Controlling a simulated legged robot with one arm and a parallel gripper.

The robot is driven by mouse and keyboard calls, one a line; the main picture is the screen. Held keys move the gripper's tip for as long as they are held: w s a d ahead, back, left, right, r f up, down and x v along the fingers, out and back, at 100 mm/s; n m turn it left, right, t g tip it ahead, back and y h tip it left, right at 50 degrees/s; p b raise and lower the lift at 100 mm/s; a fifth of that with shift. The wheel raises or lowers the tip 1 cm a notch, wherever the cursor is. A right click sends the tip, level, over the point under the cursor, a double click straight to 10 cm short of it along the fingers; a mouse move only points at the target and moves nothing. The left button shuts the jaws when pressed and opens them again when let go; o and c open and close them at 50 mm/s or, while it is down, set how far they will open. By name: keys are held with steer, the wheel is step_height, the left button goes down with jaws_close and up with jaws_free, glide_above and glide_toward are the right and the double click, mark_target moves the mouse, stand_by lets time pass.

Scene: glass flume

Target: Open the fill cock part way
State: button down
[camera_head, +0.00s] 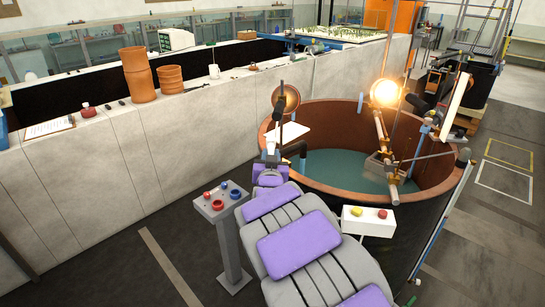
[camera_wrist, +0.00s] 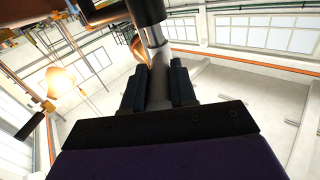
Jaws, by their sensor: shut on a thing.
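My gripper (camera_wrist: 158,88) has its two dark fingers shut on a grey, rod-like cock handle (camera_wrist: 158,75) in the wrist view. The rod runs up between the fingers to a bright metal collar and a black upper part. In the head view, my gripper (camera_head: 271,157) is at the left rim of the round tub (camera_head: 335,107), beside a dark bent spout (camera_head: 296,149). A copper-coloured round fitting (camera_head: 291,98) stands above it. My wrist and the small size hide the grip and the cock's body in the head view.
The tub holds greenish water (camera_head: 335,168). A pipe frame with a glowing lamp (camera_head: 386,92) stands over its right side. A button pedestal (camera_head: 222,203) stands left of my body. A white wall ledge with terracotta pots (camera_head: 138,75) runs behind. The floor at lower left is clear.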

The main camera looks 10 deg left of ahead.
steer(key=a+m+h+p, duration=0.1)
steer(key=h+p, duration=0.1)
steer(key=p, duration=0.1)
steer(key=a+m+h+p, duration=0.1)
steer(key=h+p, duration=0.1)
steer(key=p, duration=0.2)
steer(key=a+m+h+p, duration=0.1)
steer(key=m+h+p, duration=0.1)
steer(key=p, duration=0.2)
steer(key=shift+g, duration=0.3)
steer(key=shift+w+a+f+h+p, duration=0.1)
steer(key=shift+h+p, duration=0.3)
steer(key=c, duration=0.9)
jaws_free()
steer(key=shift+a, duration=0.1)
